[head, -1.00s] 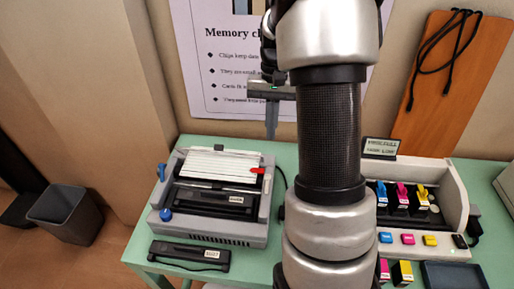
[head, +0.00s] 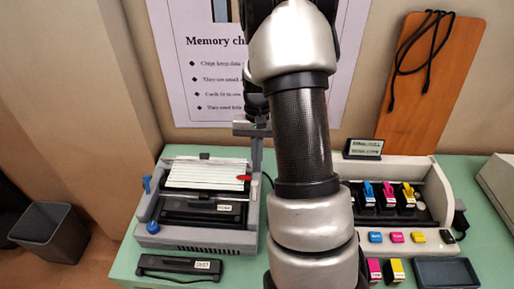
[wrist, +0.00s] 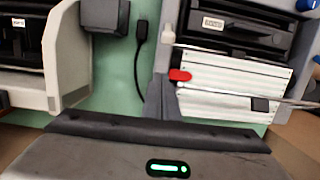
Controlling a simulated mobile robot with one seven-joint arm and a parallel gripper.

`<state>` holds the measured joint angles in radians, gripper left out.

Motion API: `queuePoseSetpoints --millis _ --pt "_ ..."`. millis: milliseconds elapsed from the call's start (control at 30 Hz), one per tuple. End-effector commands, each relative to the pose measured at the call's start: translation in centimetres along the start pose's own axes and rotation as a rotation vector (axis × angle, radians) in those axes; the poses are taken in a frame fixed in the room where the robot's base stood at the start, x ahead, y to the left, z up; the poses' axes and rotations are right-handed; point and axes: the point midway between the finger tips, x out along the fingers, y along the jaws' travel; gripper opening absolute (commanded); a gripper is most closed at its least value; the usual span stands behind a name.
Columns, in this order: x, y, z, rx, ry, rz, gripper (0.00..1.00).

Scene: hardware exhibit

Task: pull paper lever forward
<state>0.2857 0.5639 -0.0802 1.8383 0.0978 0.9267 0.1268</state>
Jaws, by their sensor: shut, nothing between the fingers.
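The grey printer (head: 205,238) stands on the green table, with white ribbed paper (head: 207,175) across its top. A red lever tip (head: 240,179) shows at the right end of the paper; it also shows in the wrist view (wrist: 180,75). My gripper (head: 256,180) is shut and empty, pointing down at the printer's right edge. In the wrist view its fingers (wrist: 166,88) are right beside the red tip; I cannot tell whether they touch it.
A black cartridge (head: 180,267) lies in front of the printer. A cream ink unit (head: 440,176) with coloured cartridges stands to the right, a dark tray (head: 445,272) before it. A black cable (wrist: 140,45) runs between printer and unit. A poster (head: 190,75) hangs behind.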

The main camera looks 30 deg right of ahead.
Motion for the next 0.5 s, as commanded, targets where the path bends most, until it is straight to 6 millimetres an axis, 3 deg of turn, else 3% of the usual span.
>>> queuePoseSetpoints --millis 67,300,500 --pt "1.7 0.0 0.1 0.000 -0.005 0.000 0.00" --pt "0.2 -0.1 3.1 -0.002 0.001 0.000 0.00" --pt "0.1 0.0 3.8 -0.001 0.000 0.000 0.00"
